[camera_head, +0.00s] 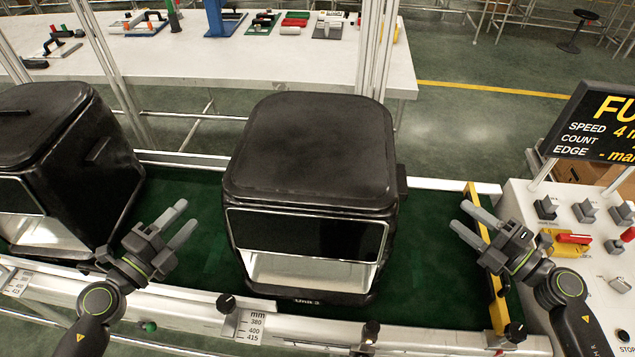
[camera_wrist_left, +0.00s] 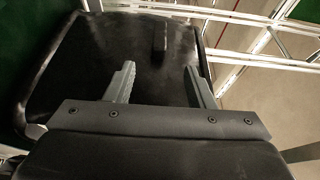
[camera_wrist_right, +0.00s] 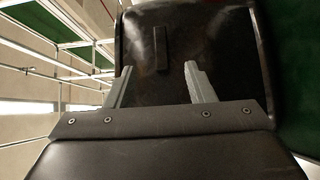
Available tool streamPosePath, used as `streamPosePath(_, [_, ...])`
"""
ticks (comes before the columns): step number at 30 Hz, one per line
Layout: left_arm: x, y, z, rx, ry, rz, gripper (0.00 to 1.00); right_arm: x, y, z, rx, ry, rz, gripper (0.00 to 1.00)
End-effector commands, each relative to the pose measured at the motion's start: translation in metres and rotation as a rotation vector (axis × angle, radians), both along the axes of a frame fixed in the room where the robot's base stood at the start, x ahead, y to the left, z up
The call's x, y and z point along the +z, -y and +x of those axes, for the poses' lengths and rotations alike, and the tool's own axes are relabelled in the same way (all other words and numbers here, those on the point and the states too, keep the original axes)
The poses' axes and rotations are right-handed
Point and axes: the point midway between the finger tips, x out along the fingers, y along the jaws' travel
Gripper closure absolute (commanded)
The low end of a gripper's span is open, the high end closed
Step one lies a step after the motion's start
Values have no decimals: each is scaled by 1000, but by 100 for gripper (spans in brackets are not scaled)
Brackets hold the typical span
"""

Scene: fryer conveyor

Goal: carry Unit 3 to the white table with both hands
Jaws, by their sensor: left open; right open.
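Unit 3 (camera_head: 310,160), a black boxy fryer with an open front window and a "Unit 3" label, stands upright on the green conveyor belt (camera_head: 195,240). My left gripper (camera_head: 186,213) is open and apart from its left side. My right gripper (camera_head: 458,216) is open and apart from its right side. The left wrist view shows a black side with a bar handle (camera_wrist_left: 160,37) beyond the open fingers. The right wrist view shows a similar side handle (camera_wrist_right: 160,48). The white table (camera_head: 270,62) stands behind the conveyor. Unit 3's rear is hidden.
Another black unit (camera_head: 60,150) stands on the belt at the left. A yellow-edged bar (camera_head: 494,265) crosses the belt at the right, beside a control panel (camera_head: 590,235) and a sign (camera_head: 605,130). Metal posts rise behind the belt. Tools lie along the table's far side.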

Motion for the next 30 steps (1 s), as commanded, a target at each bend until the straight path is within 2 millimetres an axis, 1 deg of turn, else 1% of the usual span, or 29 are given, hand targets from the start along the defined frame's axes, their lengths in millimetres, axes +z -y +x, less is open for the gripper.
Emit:
streamPosePath(8, [1,20,41,2,3,-4,51,2,-31,34,0,4,5,51])
streamPosePath(15, [1,40,85,2,1,-4,51,1,-63,70,0,2,6,51])
streamPosePath(21, [1,56,117,0,-1,-4,51,1,-87,96,1,1,3,51])
streamPosePath(25, [0,63,132,1,-1,-3,51,1,-98,108,0,0,3,51])
streamPosePath(30, [0,67,141,1,-2,-1,51,0,-105,116,0,-1,1,51])
